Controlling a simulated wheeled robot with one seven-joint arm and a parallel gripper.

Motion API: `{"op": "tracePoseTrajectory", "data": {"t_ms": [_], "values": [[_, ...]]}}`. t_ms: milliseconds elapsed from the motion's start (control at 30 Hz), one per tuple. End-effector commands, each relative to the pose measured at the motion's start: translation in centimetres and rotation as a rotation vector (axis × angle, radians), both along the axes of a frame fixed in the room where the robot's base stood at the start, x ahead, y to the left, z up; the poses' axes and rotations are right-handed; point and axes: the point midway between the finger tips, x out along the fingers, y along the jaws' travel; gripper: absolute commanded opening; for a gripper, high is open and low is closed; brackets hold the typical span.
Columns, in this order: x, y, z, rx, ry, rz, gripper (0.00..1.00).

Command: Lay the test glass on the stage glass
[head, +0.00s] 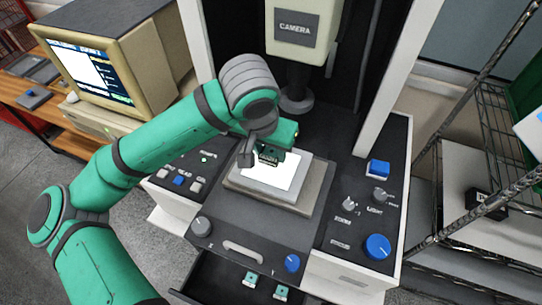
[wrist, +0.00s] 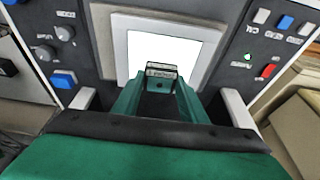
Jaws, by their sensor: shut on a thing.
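The stage glass (head: 288,178) is a bright white lit square in a pale frame on the machine's stage; it fills the upper middle of the wrist view (wrist: 190,52). My gripper (head: 268,154) is shut on the test glass (wrist: 161,70), a small clear piece with a dark edge and a printed label. The test glass stands out beyond the fingertips and shows over the lit stage glass. In the head view it is a small dark-edged piece (head: 268,158) below my gripper, near the stage glass's far left part. I cannot tell whether it touches the stage glass.
The camera column (head: 297,30) stands just behind the stage. Control panels with a blue knob (head: 377,246) and buttons flank it. An open drawer (head: 225,282) at the front holds two small green-and-white pieces. A wire rack (head: 480,160) stands right, a computer monitor (head: 100,65) left.

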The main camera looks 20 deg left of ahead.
Motion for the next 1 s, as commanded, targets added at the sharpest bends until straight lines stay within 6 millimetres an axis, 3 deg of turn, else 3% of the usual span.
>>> {"op": "tracePoseTrajectory", "data": {"t_ms": [167,400,800,833,900,1000], "values": [[1.1,0.0,-1.4,0.000,0.002,-0.001,0.15],[0.9,0.1,-4.0,0.002,0.000,0.001,0.15],[1.0,-0.1,-4.5,0.000,0.000,-0.004,0.15],[1.0,-0.1,-4.5,0.000,0.000,-0.004,0.41],[1.0,-0.1,-4.4,0.001,0.000,-0.005,0.57],[1.0,-0.1,-4.5,0.001,0.000,-0.004,0.57]]}}
